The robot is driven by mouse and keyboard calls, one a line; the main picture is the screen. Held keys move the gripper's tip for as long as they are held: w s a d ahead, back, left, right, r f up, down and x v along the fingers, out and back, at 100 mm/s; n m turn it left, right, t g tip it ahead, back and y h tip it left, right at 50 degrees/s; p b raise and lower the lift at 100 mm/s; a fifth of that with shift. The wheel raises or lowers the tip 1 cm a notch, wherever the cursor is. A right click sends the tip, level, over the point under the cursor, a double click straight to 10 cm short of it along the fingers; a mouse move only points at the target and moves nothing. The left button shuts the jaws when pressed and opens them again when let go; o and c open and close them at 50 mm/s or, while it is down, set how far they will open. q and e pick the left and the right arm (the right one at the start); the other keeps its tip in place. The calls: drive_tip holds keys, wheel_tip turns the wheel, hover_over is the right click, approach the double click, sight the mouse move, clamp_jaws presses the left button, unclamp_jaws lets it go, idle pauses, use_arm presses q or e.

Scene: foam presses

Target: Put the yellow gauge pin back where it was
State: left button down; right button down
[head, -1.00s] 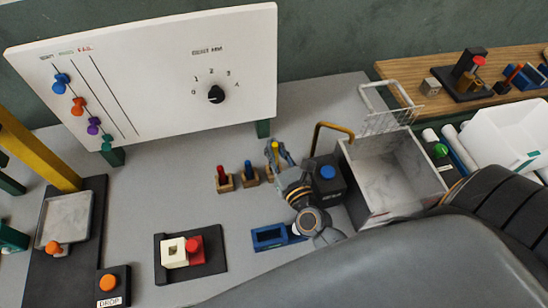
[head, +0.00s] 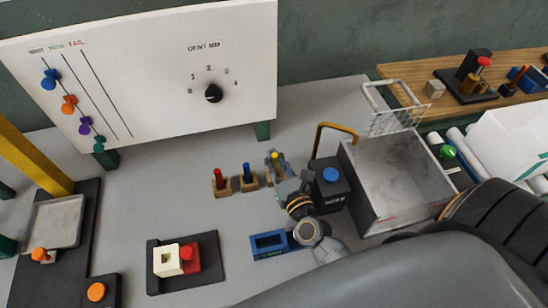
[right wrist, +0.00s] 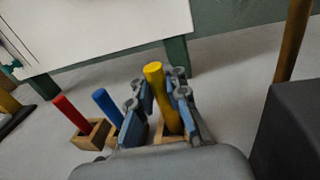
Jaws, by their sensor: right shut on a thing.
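The yellow gauge pin (right wrist: 158,90) stands nearly upright between the fingers of my right gripper (right wrist: 160,98), which is shut on it. In the head view the pin's top (head: 275,157) shows between the fingertips of the right gripper (head: 278,164). Its lower end is over or in a small wooden block (right wrist: 163,134); the fingers partly hide how deep it sits. A red pin (right wrist: 70,114) and a blue pin (right wrist: 107,104) stand in their own wooden blocks to the left. My left gripper is not in view.
A black box with a blue button (head: 330,175) and yellow handle stands right of the gripper, beside an open grey bin (head: 395,222). A blue holder (head: 268,244) lies in front. The white dial board (head: 150,80) stands behind.

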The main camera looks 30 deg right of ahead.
drive_tip(key=shift+f, duration=0.15)
drive_tip(key=c, duration=1.3)
unclamp_jaws()
drive_tip(key=shift+r+p, duration=0.95)
drive_tip(key=shift+s+f+b, duration=0.6)
drive_tip(key=shift+s+b, duration=0.15)
drive_tip(key=shift+s, duration=0.15)
drive_tip(key=shift+s+a+r+b, duration=0.15)
drive_tip(key=shift+s+b, duration=0.4)
drive_tip(key=shift+s, duration=1.15)
drive_tip(key=shift+s+a+r+b, duration=0.15)
drive_tip(key=shift+s+b, duration=0.45)
drive_tip(key=shift+s, duration=1.1)
drive_tip(key=shift+s+a+r+b, duration=0.15)
drive_tip(key=shift+s+b, duration=0.4)
drive_tip(key=shift+s, duration=1.15)
drive_tip(key=shift+f, duration=0.15)
